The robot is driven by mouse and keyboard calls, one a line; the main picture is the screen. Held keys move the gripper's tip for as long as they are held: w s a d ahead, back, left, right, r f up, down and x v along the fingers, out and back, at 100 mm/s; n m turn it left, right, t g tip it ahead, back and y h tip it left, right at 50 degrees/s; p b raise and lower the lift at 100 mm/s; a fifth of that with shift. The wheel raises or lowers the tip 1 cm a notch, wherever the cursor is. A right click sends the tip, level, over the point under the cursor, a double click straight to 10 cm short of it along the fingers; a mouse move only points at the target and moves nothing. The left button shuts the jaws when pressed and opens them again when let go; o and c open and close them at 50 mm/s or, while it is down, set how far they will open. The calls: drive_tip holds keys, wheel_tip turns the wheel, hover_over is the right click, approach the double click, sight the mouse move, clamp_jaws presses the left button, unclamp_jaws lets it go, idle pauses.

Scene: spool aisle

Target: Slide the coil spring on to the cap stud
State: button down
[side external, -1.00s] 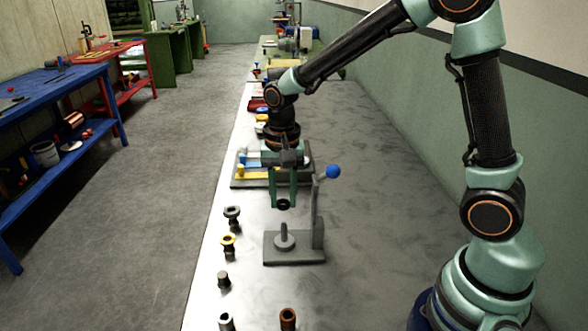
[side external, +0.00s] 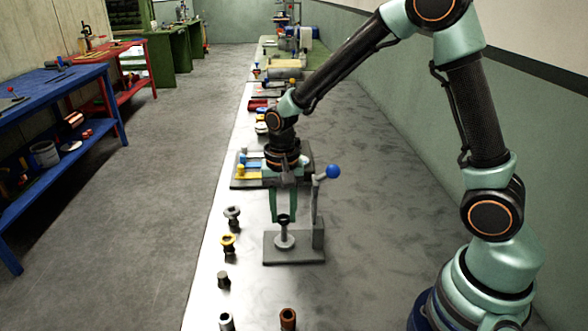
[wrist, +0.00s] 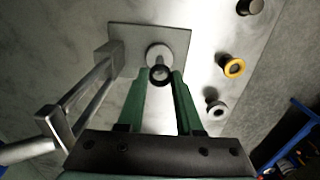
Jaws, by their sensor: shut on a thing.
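The coil spring (side external: 283,218) shows as a small dark ring between my fingertips. My gripper (side external: 285,220) is shut on it and points down. The cap stud (side external: 284,236) is a grey upright pin with a round foot on a flat grey base plate (side external: 302,257). The spring is at the height of the stud's top in the side view; I cannot tell whether it is around the tip or just over it. In the wrist view the dark spring (wrist: 160,75) overlaps the near edge of the stud's pale round foot (wrist: 157,54), and the pin itself is hidden.
A grey post with a blue ball knob (side external: 333,171) stands on the plate's right side, close to my gripper. Several spools, including a yellow one (side external: 228,243) and a brown one (side external: 288,318), stand left and in front. A tray of coloured parts (side external: 238,183) lies behind.

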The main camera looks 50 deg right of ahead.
sight(284, 240)
drive_tip(key=shift+f, duration=2.35)
drive_tip(key=shift+c, duration=2.4)
unclamp_jaws()
wheel_tip(284, 240, up, 11)
drive_tip(key=shift+r, duration=0.5)
